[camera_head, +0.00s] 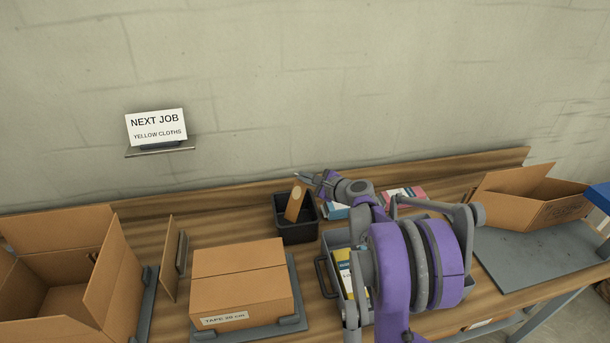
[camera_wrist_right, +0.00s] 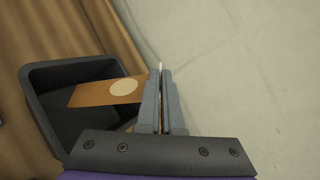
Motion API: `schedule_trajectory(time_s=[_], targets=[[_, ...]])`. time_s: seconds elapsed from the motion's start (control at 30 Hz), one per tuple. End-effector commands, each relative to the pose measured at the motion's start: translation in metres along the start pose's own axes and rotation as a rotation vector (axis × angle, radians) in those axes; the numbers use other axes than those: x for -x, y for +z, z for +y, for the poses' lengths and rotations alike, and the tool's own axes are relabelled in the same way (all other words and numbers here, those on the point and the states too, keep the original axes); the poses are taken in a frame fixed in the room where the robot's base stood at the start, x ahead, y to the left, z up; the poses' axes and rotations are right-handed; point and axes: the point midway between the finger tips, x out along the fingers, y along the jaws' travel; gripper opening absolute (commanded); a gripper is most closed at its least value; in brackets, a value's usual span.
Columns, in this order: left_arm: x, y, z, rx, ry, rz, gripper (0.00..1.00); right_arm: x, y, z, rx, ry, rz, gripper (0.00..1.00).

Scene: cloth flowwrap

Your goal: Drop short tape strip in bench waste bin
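The waste bin (camera_head: 297,232) is a small black open box on the bench, and it also fills the left of the right wrist view (camera_wrist_right: 75,68). A brown strip with a pale round spot (camera_head: 294,204) stands tilted in its mouth; it shows in the wrist view (camera_wrist_right: 92,94), running up to the finger's side. My right gripper (camera_head: 302,177) is above the bin's far edge, its fingers almost together (camera_wrist_right: 163,80). A thin pale sliver (camera_wrist_right: 160,66), seemingly the tape strip edge-on, shows at the fingertips. My left gripper is out of view.
A closed carton labelled tape (camera_head: 240,285) stands left of the bin, an open carton (camera_head: 75,285) farther left. A grey tote (camera_head: 328,277) is right of the bin, partly behind my arm. Another open carton (camera_head: 530,200) stands on a grey plate at right.

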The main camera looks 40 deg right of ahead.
Motion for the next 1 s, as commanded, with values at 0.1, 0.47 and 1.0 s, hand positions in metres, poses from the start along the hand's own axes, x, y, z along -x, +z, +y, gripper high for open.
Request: schedule_trajectory(time_s=[0.1, 0.47, 1.0], targets=[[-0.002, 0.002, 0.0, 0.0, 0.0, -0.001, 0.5, -0.001, -0.002, 0.002, 0.0, 0.0, 0.0, 0.0], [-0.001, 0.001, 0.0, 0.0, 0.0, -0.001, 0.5, -0.001, -0.002, 0.002, 0.0, 0.0, -0.001, 0.26], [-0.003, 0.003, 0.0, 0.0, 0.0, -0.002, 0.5, 0.018, -0.003, 0.002, 0.0, -0.002, 0.001, 0.38]])
